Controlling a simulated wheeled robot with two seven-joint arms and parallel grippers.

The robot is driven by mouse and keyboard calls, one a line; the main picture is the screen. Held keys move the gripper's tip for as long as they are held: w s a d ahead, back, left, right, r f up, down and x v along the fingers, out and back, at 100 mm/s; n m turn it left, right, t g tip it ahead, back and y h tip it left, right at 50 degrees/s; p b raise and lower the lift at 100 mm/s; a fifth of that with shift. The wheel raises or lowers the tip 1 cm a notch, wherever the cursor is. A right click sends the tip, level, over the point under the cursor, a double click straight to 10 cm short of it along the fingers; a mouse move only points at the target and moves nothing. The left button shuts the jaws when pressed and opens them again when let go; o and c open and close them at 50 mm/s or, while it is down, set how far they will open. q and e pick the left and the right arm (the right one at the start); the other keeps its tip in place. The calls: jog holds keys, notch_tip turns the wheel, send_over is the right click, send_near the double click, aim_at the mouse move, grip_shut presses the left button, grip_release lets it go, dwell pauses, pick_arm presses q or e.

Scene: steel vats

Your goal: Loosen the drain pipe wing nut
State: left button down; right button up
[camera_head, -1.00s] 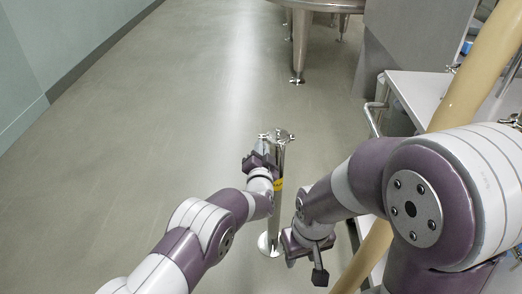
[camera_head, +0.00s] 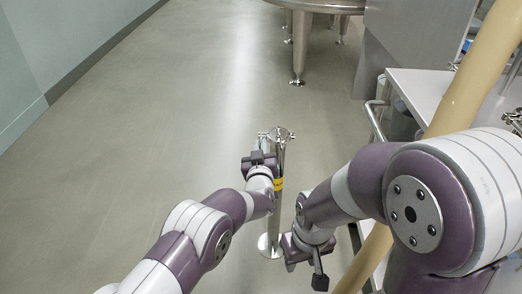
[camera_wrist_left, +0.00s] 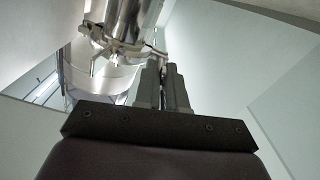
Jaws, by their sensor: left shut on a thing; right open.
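The drain pipe (camera_head: 277,212) is a slim steel post standing on a round foot, with a clamp (camera_head: 281,134) around its top. My left gripper (camera_head: 258,154) is at the left side of this clamp, shut on the wing nut, which its fingers largely hide. In the left wrist view the two dark fingers (camera_wrist_left: 163,82) are close together and reach up to the wing nut (camera_wrist_left: 157,52) beside the shiny clamp (camera_wrist_left: 122,45). My right gripper (camera_head: 305,266) hangs open and empty, right of the pipe's foot and apart from it.
A steel vat (camera_head: 318,4) on legs stands at the back. A steel table (camera_head: 415,85) with a rail is at the right, crossed by a thick beige pipe (camera_head: 470,85). The floor (camera_head: 150,130) to the left is clear.

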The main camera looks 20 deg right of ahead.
pick_arm(q)
jog(key=n+b, duration=0.1)
jog(key=n, duration=0.3)
jog(key=shift+f+n+b, duration=0.15)
jog(key=shift+n+b, duration=0.15)
jog(key=shift+b, duration=0.05)
jog(key=n+b, duration=0.2)
jog(key=n, duration=0.1)
jog(key=shift+n, duration=0.4)
jog(key=n+b, duration=0.2)
jog(key=n, duration=0.1)
jog(key=shift+f+n, duration=0.1)
jog(key=shift+n, duration=0.2)
jog(key=n+b, duration=0.3)
jog(key=shift+n, duration=0.3)
jog(key=n+b, duration=1.4)
jog(key=b, duration=0.1)
jog(key=shift+n, duration=0.3)
jog(key=n+b, duration=0.2)
jog(key=n, duration=0.1)
jog(key=shift+n, duration=0.3)
jog(key=n+b, duration=0.1)
jog(key=n, duration=0.1)
jog(key=shift+n, duration=0.3)
jog(key=n, duration=0.3)
jog(key=shift+r+n, duration=0.2)
jog(key=shift+n, duration=0.1)
jog(key=n, duration=0.3)
jog(key=shift+n, duration=2.3)
